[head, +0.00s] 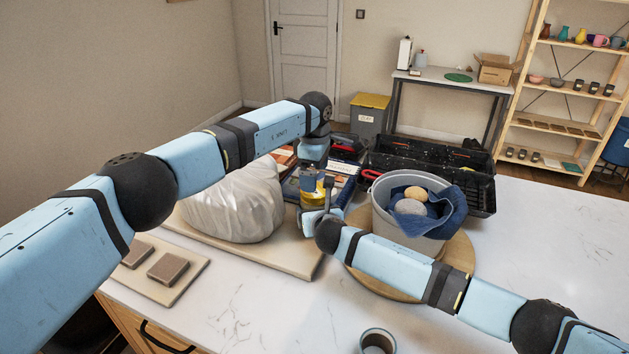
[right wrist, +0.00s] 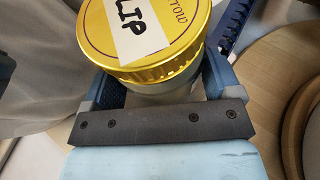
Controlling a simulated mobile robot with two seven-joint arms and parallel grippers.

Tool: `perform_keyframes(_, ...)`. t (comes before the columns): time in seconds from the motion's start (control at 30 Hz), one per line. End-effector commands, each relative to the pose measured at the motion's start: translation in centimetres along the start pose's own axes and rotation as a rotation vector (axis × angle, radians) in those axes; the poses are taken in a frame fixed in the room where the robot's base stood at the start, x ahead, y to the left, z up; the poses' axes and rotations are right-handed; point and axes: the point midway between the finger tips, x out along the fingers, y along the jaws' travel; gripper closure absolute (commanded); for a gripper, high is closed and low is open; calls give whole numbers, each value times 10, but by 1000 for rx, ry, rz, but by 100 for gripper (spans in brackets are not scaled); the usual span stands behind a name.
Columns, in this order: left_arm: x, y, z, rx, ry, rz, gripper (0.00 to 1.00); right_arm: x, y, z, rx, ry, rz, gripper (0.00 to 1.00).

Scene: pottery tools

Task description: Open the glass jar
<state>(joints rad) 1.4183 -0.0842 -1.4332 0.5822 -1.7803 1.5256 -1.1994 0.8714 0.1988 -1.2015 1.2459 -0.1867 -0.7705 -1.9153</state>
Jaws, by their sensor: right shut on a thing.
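The glass jar has a gold-yellow lid (right wrist: 145,30) with a white label reading "LIP", part of the word cut off, in the right wrist view. In the head view the jar (head: 308,197) stands near the middle, between the white bag and the grey bucket, partly hidden by my grippers. My right gripper (right wrist: 160,88) is shut on the jar below the lid, one finger on each side. My left gripper (head: 312,176) points down from above, close over the lid; its fingertips are too small and covered to tell open from shut.
A white plastic-wrapped bundle (head: 235,205) lies on a board left of the jar. A grey bucket (head: 382,205) with sponges and a blue cloth stands on a round wooden board (head: 459,252) at right. A black crate (head: 482,190) is behind. A cup (head: 377,342) stands in front.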

Motion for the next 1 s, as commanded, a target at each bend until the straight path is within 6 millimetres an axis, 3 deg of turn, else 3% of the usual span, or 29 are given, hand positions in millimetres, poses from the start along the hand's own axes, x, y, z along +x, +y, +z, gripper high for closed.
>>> perform_keyframes(0.47, -32, 0, 0, 471, 1, 0, 2, 0, 0, -1, 0, 2, 0, 82)
perform_keyframes(0.57, -25, 0, 0, 498, -1, -2, 2, 0, 0, -1, 1, 2, 0, 82)
perform_keyframes(1.0, 36, 0, 1, 496, -1, -2, 2, 0, 0, -1, 1, 1, 0, 82)
